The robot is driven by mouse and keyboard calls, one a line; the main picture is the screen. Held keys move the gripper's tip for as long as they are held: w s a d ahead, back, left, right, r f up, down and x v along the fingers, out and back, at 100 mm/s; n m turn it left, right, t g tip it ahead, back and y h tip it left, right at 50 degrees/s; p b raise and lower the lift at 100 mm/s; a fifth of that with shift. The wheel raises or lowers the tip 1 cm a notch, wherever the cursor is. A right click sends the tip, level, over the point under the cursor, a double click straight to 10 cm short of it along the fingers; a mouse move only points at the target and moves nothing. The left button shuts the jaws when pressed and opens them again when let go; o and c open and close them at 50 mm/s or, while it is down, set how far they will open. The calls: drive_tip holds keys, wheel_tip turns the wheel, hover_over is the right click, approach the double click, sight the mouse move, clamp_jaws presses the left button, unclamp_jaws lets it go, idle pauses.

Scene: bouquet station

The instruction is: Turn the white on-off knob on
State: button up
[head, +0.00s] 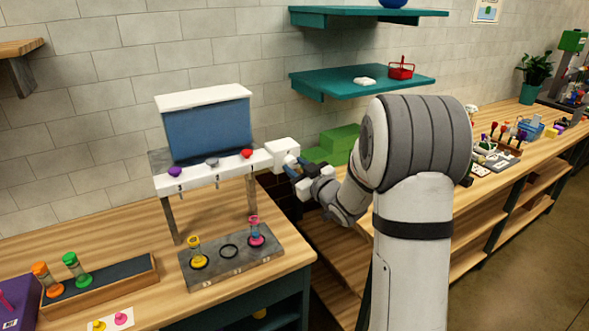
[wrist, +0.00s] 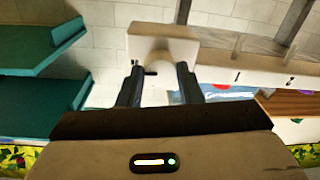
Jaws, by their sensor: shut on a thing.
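The dispenser stand (head: 212,175) has a blue panel and a white front rail with purple, grey and red knobs. A white box (head: 283,148) is fixed at its right end. In the wrist view the white box (wrist: 165,45) shows at the top. The white on-off knob (wrist: 155,92) sits on it, with a small dark mark beside it. My gripper (head: 291,164) is at the box in the head view. In the wrist view the gripper (wrist: 158,85) has its two dark fingers on either side of the knob, shut on it. The knob's exact turn is hard to tell.
A metal plate (head: 217,269) below the stand holds a yellow and a pink vial beside an empty ring. A wooden rack (head: 100,289) with orange and green vials lies at left. Green blocks (head: 341,138) stand behind my gripper. Teal shelves (head: 375,79) hang above.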

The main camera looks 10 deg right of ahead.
drive_tip(key=shift+f+m+b, duration=0.2)
drive_tip(key=shift+m+b, duration=0.1)
drive_tip(key=shift+b, duration=0.35)
drive_tip(key=shift+r, duration=0.1)
drive_tip(key=o, duration=1)
drive_tip(key=shift+r, duration=0.1)
drive_tip(key=b+v, duration=0.2)
drive_tip(key=v, duration=0.5)
drive_tip(key=shift+s, duration=0.4)
drive_tip(key=shift+d, duration=0.1)
